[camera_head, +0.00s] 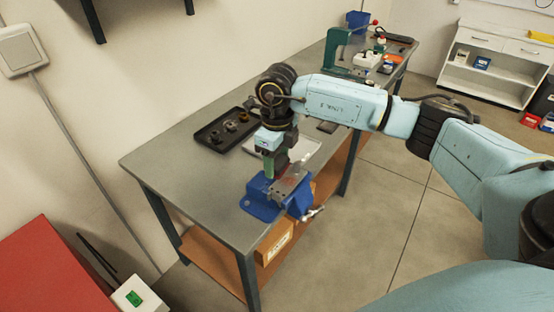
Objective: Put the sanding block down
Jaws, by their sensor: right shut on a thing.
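My right arm reaches in from the right, and its gripper (271,157) points down over the near part of the grey workbench (180,170). It is shut on a small green piece (269,168), which looks like the sanding block, though the fingers hide part of it. The block is upright just behind and left of the grey jaws of the blue vise (260,206). I cannot tell whether it touches the vise or the bench. My left gripper is not in view.
A black tray (212,143) with several small parts lies left of the gripper. A pale sheet or tray (303,148) lies behind the vise. A green press (335,50) and other tools stand at the bench's far end. A cardboard box (272,245) sits on the lower shelf.

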